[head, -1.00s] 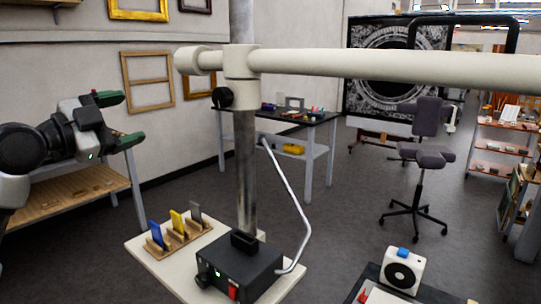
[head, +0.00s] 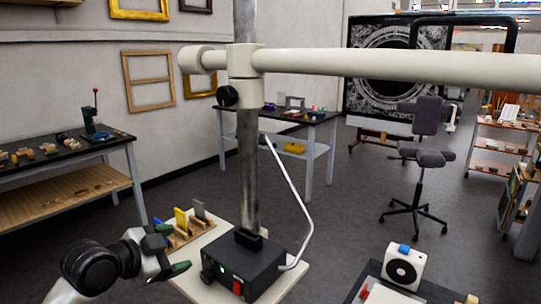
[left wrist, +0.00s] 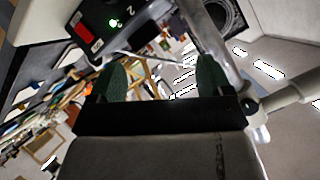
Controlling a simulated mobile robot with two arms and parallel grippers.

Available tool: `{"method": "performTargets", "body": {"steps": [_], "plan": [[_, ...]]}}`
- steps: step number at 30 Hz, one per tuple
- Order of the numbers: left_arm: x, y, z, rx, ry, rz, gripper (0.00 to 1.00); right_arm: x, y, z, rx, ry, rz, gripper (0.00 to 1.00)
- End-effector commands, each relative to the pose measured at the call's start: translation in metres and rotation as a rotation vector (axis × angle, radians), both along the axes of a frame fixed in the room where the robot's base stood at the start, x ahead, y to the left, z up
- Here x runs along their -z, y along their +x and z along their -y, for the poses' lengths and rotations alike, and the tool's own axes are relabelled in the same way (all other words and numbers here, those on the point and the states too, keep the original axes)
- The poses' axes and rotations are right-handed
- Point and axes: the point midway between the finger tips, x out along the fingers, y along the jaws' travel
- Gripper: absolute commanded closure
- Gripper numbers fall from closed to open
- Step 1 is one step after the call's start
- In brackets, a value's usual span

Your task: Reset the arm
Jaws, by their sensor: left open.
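My left gripper (head: 178,250) is at the lower left in the head view, its green-tipped fingers apart with nothing between them. It is left of a black box (head: 246,262) with a red switch (head: 238,287) and a small green light, apart from it in the picture. In the left wrist view the open fingers (left wrist: 163,78) flank an empty gap, and the black box (left wrist: 72,48) shows at the upper left. A metal post (head: 249,165) behind the box carries a long cream horizontal arm (head: 400,68). My right gripper is not in view.
A workbench (head: 60,160) stands at the left. A white speaker-like device (head: 404,268) is at lower right. Grey floor around the chair (head: 418,160) is mostly clear.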

Motion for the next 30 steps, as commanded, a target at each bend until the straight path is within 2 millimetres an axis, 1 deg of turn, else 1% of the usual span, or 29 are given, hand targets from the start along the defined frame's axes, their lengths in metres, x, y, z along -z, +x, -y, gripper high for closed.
{"method": "performTargets", "body": {"steps": [1, 2, 3, 5, 6, 8, 9, 10, 12, 13, 18, 22, 27, 30], "plan": [[0.041, -0.020, 0.009, -0.029, -0.011, -0.092, 0.20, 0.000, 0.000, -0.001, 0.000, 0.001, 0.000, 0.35], [0.061, -0.031, 0.012, -0.053, -0.016, -0.143, 0.20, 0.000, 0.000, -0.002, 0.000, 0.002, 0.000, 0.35], [0.086, -0.048, 0.016, -0.091, -0.022, -0.208, 0.20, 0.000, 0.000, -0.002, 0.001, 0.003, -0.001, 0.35], [0.120, -0.075, 0.019, -0.155, -0.031, -0.306, 0.20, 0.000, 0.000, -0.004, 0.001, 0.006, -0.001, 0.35], [0.141, -0.095, 0.021, -0.202, -0.037, -0.370, 0.20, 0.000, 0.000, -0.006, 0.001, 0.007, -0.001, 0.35], [0.167, -0.124, 0.021, -0.276, -0.048, -0.460, 0.20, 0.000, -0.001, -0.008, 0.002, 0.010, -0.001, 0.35], [0.182, -0.144, 0.020, -0.328, -0.052, -0.513, 0.20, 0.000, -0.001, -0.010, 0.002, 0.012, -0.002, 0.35], [0.191, -0.157, 0.020, -0.364, -0.056, -0.550, 0.20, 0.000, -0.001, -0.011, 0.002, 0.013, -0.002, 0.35], [0.207, -0.185, 0.017, -0.442, -0.062, -0.624, 0.20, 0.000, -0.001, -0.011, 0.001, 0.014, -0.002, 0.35], [0.212, -0.195, 0.016, -0.474, -0.063, -0.650, 0.20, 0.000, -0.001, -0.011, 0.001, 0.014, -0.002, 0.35], [0.233, -0.246, 0.009, -0.628, -0.067, -0.770, 0.20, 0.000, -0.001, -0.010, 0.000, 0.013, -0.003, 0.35], [0.241, -0.280, 0.002, -0.735, -0.064, -0.842, 0.20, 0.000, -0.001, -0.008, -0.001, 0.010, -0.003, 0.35], [0.247, -0.321, -0.006, -0.869, -0.058, -0.923, 0.20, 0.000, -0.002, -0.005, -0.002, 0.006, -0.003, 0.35], [0.271, -0.312, -0.005, -0.869, -0.051, -0.931, 0.20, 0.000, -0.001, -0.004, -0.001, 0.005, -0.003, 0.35]]}}
